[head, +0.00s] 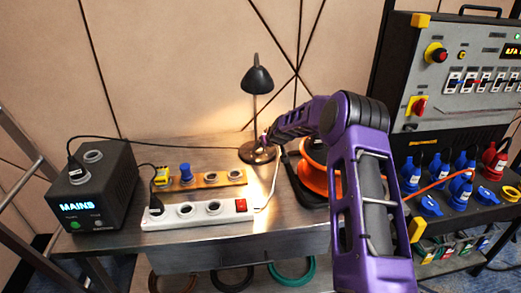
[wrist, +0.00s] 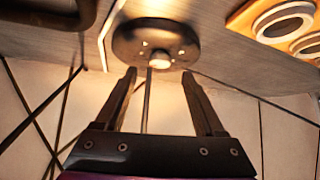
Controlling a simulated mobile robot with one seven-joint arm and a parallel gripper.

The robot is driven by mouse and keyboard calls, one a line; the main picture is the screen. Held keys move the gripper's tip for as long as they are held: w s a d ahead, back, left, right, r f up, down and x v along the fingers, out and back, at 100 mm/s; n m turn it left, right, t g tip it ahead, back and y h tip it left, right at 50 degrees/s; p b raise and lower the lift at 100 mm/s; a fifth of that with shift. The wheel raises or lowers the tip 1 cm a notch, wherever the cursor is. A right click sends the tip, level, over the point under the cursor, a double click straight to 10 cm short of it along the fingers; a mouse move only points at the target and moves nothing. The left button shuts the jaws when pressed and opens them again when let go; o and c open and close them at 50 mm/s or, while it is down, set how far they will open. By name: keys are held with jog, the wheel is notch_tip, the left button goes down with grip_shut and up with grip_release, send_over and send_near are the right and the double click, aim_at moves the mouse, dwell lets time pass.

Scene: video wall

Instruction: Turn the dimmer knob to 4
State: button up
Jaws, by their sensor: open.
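The desk lamp (head: 257,82) stands upright at the back of the metal bench, its round dark base (head: 250,155) partly behind my arm. In the wrist view the lamp base (wrist: 125,38) appears above the fingertips, with several small pale marks. A small bright knob-like part (wrist: 162,60) sits among them, close to the lamp stem (wrist: 148,95); it may be the dimmer knob. I cannot read any numbers or its setting. My gripper (wrist: 160,73) is open and empty, its fingertips either side of the knob-like part in the picture. Contact cannot be told. In the head view the gripper is small and unclear.
A white power strip (head: 198,219) and a wooden socket board (head: 218,183) lie left of the lamp. A black MAINS box (head: 112,205) stands at the far left. An orange cable reel (head: 312,178) is behind my arm. A control panel (head: 455,70) stands right.

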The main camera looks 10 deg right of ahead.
aim_at(259, 150)
jog(key=shift+x, duration=2.2)
grip_shut()
